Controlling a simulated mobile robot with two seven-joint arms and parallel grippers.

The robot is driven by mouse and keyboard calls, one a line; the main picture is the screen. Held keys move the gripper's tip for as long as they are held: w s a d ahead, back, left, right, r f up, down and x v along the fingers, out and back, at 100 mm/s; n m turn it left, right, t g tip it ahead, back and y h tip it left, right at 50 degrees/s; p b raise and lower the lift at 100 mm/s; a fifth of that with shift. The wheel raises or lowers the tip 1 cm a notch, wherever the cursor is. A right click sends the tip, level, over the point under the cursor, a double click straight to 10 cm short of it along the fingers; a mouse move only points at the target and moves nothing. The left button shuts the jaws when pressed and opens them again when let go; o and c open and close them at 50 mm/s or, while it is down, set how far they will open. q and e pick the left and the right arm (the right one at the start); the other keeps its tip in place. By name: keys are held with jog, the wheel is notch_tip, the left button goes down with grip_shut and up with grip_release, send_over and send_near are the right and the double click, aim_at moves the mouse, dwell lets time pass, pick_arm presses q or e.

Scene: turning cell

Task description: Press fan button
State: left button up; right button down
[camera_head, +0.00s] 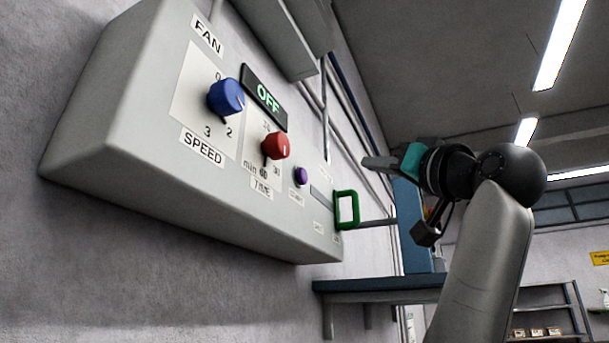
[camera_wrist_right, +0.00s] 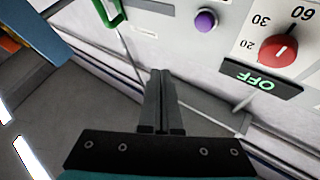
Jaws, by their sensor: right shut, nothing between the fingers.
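The fan control box (camera_head: 110,130) is a grey wall panel with a FAN label. It carries a blue SPEED knob (camera_head: 226,97), a red TIME knob (camera_head: 275,146) and a small purple button (camera_head: 300,176). Its display (camera_head: 267,97) reads OFF in green. A green handle (camera_head: 347,210) sits at its right end. My right gripper (camera_head: 368,162) is shut and empty, to the right of the box and apart from it. In the right wrist view, the shut fingers (camera_wrist_right: 161,78) show below the purple button (camera_wrist_right: 205,20), the red knob (camera_wrist_right: 278,50) and the display (camera_wrist_right: 262,80). My left gripper is out of view.
A blue-grey bench (camera_head: 375,288) with a blue upright panel (camera_head: 412,225) stands beyond the box. Pipes (camera_head: 345,95) and another grey box (camera_head: 285,35) are on the wall above. Shelves (camera_head: 545,310) stand at the far right. The space before the panel looks clear.

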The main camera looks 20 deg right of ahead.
aim_at(302, 176)
jog(key=w+a+p, duration=0.1)
jog(key=w+a, duration=0.4)
jog(key=w, duration=0.2)
jog(key=shift+a+p, duration=0.3)
jog(key=shift+a, duration=0.1)
dwell(1.8)
jog(key=shift+w+a, duration=0.25)
jog(key=shift+a, duration=0.05)
jog(key=shift+w+a, duration=0.35)
dwell(0.9)
jog(key=shift+s+d, duration=0.1)
dwell(0.4)
jog(key=shift+s+d+b, duration=0.35)
jog(key=shift+s+d, duration=0.15)
jog(key=shift+s, duration=0.05)
